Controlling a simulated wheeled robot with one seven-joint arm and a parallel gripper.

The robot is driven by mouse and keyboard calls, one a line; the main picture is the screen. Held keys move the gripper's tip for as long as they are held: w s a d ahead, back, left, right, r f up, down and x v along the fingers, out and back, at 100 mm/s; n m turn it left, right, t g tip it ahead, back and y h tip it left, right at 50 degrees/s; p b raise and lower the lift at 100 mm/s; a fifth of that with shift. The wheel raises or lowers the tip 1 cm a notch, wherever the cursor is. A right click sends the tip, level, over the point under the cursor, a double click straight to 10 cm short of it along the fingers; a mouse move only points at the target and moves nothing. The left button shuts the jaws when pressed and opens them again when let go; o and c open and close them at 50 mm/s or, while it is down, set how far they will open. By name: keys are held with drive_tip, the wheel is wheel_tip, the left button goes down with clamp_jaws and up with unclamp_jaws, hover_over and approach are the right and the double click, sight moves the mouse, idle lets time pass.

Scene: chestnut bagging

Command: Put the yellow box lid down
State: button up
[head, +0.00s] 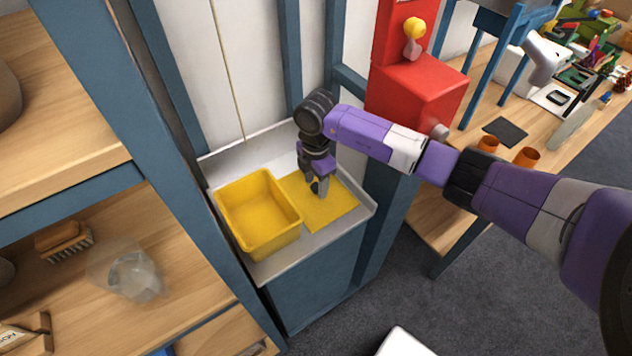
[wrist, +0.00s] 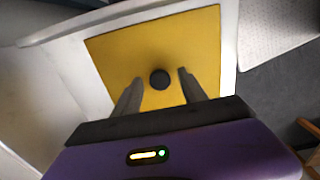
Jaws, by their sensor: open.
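The yellow box lid (head: 335,208) is a flat yellow panel lying on the white counter top, right beside the open yellow box (head: 259,213). In the wrist view the lid (wrist: 200,45) fills the middle, with a round dark knob (wrist: 160,79) near its centre. My gripper (head: 317,189) points down over the lid. In the wrist view the fingers of my gripper (wrist: 157,92) are spread on both sides of the knob, with gaps between. The box is open at the top and looks empty. The knob is hidden behind my gripper in the head view.
The white counter (head: 275,268) has a raised rim at the back. A blue post stands to its left, beside wooden shelves (head: 130,290) with a brush and a clear bag. A red machine (head: 415,90) stands behind my arm on the right. A wooden workbench (head: 455,205) is further right.

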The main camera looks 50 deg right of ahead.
sight(316, 186)
drive_tip(key=shift+r, duration=0.15)
wheel_tip(316, 186, up, 12)
drive_tip(key=p, duration=0.8)
idle(0.4)
